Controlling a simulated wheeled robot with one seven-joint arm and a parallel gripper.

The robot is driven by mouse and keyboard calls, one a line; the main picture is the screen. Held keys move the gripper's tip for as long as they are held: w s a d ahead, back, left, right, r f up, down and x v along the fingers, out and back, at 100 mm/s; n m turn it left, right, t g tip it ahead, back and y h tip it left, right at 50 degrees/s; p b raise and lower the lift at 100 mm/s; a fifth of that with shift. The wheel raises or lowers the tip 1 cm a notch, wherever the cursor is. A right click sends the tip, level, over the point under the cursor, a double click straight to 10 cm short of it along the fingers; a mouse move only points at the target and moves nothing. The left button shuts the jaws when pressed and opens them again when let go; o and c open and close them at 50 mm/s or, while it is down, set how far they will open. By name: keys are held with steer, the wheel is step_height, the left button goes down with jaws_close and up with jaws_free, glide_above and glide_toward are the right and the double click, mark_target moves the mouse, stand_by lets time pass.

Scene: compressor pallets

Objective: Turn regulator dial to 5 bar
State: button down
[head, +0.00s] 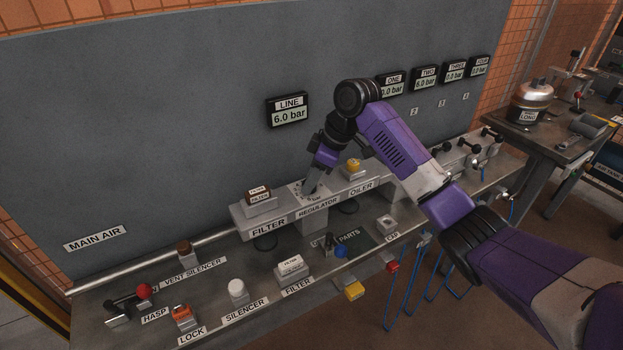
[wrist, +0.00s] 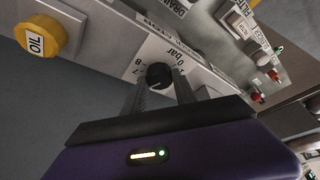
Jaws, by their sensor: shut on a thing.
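The regulator (head: 317,209) is the middle block of the air unit, between the filter and the oiler. Its dial (wrist: 159,75) is a round black knob on a pale plate with bar markings. My gripper (wrist: 158,84) is shut on the dial, with one finger on each side of it; in the head view my gripper (head: 309,191) reaches down onto the regulator. Marks 0, 7 and 8 show around the knob, but the pointer and several marks are hidden. The line display (head: 289,110) reads 6.0 bar.
The yellow-capped oiler (head: 353,166) stands close to the right of my gripper, and the filter (head: 259,200) to the left. Loose parts, including a white silencer (head: 237,290), lie on the bench in front. A grey panel rises behind.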

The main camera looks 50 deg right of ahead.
steer(key=shift+w+d+n+g+y, duration=0.1)
steer(key=shift+n+g+y, duration=0.3)
steer(key=shift+n, duration=0.9)
steer(key=shift+w+n+g+y, duration=0.1)
steer(key=shift+n+g+y, duration=0.25)
steer(key=shift+n, duration=0.95)
steer(key=c, duration=1)
jaws_free()
steer(key=shift+s, duration=0.1)
steer(key=v, duration=0.8)
steer(key=shift+b, duration=0.3)
steer(key=shift+f, duration=0.1)
